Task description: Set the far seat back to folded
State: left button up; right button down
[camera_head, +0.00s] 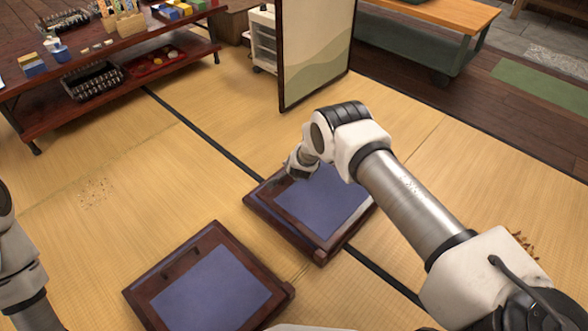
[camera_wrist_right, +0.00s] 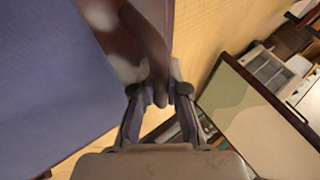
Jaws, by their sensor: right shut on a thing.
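The far seat (camera_head: 282,222) is a low dark-wood frame with a blue cushion (camera_head: 325,200) on the tatami. It looks low and flat, but my right arm covers its far corner, so I cannot tell the angle of its back. My right gripper (camera_head: 298,168) is at the far left part of that seat. In the right wrist view, my right gripper (camera_wrist_right: 159,92) is shut on a dark-brown wooden bar (camera_wrist_right: 150,50) of the seat, beside the blue cushion (camera_wrist_right: 50,75). My left arm shows at the left edge; its gripper is out of view.
A second, similar seat (camera_head: 143,290) lies nearer, left of the far seat. A folding screen (camera_head: 315,50) stands behind. A low red-brown table (camera_head: 110,62) with baskets and small items is at upper left. Crumbs (camera_head: 95,192) lie on the open tatami.

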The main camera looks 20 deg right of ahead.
pick_arm(q)
jog(key=shift+w+f, duration=0.1)
jog(key=shift+f, duration=0.2)
pick_arm(e)
jog(key=shift+d+f, duration=0.1)
jog(key=shift+f, duration=0.15)
jog(key=c, duration=1.2)
grip_release()
jog(key=v, duration=1.2)
pick_arm(q)
jog(key=shift+r, duration=0.15)
